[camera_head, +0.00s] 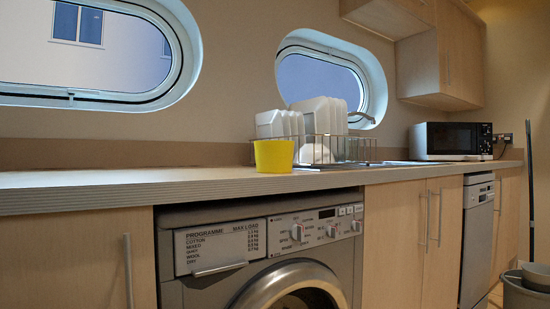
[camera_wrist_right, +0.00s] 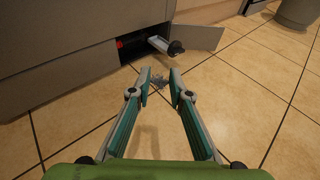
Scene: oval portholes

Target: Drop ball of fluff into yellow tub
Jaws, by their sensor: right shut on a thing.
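The yellow tub (camera_head: 273,156) stands upright near the front edge of the countertop in the head view, in front of the dish rack. Its inside is hidden from this low angle. In the right wrist view my right gripper (camera_wrist_right: 160,79) is low over the tiled floor, shut on a small grey, wispy ball of fluff (camera_wrist_right: 159,82) between its fingertips. Neither of my grippers shows in the head view, and my left gripper is out of sight.
A washing machine (camera_head: 290,250) sits under the countertop (camera_head: 110,188). A dish rack (camera_head: 345,148) with white dishes stands behind the tub. In the wrist view a low flap (camera_wrist_right: 196,38) is open, with a filter (camera_wrist_right: 163,45) sticking out. The countertop's left is clear.

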